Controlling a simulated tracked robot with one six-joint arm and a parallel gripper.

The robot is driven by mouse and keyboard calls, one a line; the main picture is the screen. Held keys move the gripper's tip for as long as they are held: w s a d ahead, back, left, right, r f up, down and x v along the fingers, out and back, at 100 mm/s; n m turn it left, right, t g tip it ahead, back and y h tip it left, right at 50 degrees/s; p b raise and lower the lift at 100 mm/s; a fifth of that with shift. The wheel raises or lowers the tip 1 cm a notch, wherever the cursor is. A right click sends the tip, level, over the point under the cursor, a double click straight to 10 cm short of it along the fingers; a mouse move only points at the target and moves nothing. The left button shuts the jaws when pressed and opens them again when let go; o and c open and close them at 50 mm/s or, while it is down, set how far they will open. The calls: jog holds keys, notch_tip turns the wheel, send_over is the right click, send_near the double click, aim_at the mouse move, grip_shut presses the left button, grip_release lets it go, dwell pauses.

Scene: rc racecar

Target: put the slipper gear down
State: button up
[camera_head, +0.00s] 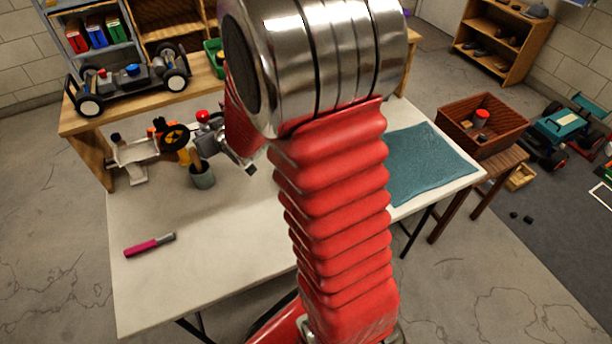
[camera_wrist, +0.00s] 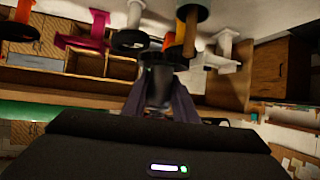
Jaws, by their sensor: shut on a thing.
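The slipper gear (camera_head: 175,137) looks like a black disc with a yellowish centre. In the head view it is at the tip of my gripper (camera_head: 192,133), above the back left of the white table. In the wrist view my gripper (camera_wrist: 162,95) has its fingers closed on a dark round part, seen nearly edge-on, which I take for the gear (camera_wrist: 160,60). Whether the gear touches anything below it cannot be told. My arm covers the middle of the head view.
A grey cup (camera_head: 202,178) with tool handles stands close below my gripper. A pale metal stand (camera_head: 133,150) is to its left. A car chassis (camera_head: 130,80) sits on the wooden bench. The table's front left is mostly clear.

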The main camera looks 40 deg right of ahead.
jog(key=s+d+f, duration=0.4)
jog(key=s+d, duration=0.3)
jog(key=d, duration=0.4)
jog(key=s+d+f, duration=0.3)
jog(key=s+d, duration=0.5)
jog(key=d, duration=0.3)
jog(key=shift+s+f, duration=0.2)
jog(key=shift+f, duration=0.2)
jog(key=shift+f, duration=2.9)
jog(key=shift+f, duration=0.1)
jog(key=shift+f, duration=2)
